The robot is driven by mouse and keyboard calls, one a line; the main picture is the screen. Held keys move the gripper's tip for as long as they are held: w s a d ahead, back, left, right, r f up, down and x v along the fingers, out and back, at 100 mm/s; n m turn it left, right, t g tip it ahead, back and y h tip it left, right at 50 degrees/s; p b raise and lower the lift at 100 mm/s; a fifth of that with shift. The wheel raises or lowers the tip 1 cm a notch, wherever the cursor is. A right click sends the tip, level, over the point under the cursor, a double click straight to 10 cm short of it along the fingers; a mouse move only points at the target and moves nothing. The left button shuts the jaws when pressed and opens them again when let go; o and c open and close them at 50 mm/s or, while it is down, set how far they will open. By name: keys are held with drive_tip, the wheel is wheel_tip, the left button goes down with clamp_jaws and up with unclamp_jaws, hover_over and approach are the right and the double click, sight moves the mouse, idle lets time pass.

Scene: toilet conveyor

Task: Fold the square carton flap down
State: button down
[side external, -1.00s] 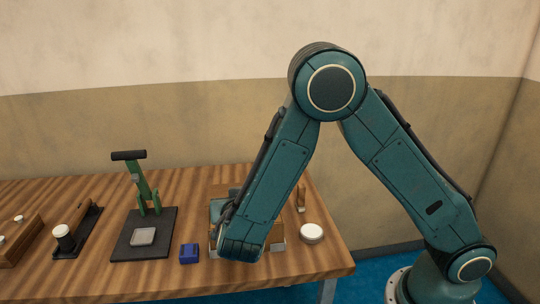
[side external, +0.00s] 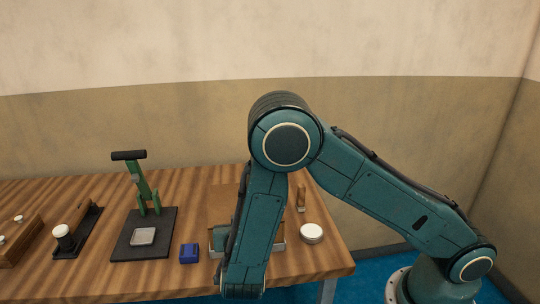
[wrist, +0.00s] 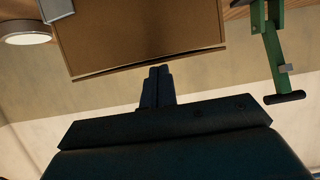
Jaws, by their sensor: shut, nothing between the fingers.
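The brown carton stands on the table behind my forearm in the side external view, with a brown panel (side external: 222,203) showing to the left of the arm. In the wrist view a broad brown carton panel (wrist: 140,30) fills the top, with a thin edge (wrist: 150,62) along its near side. My gripper (wrist: 158,70) is shut and empty, its fingertips close to the middle of that edge. I cannot tell whether they touch it. My arm hides most of the carton and the gripper's fingers in the side external view.
A green lever press (side external: 148,190) stands on a dark plate left of the carton; it also shows in the wrist view (wrist: 270,50). A blue block (side external: 189,253) lies between them. A round white-topped item (side external: 311,233) and small wooden peg (side external: 301,198) are right of the carton.

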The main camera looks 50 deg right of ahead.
drive_tip(key=shift+w+d+f, duration=0.1)
drive_tip(key=shift+w+d, duration=0.05)
idle(0.5)
drive_tip(key=shift+w+d+f, duration=0.15)
drive_tip(key=shift+w+d, duration=0.25)
idle(0.4)
drive_tip(key=s+a+f, duration=0.2)
drive_tip(key=s+a, duration=0.3)
drive_tip(key=shift+s+a, duration=0.25)
idle(0.8)
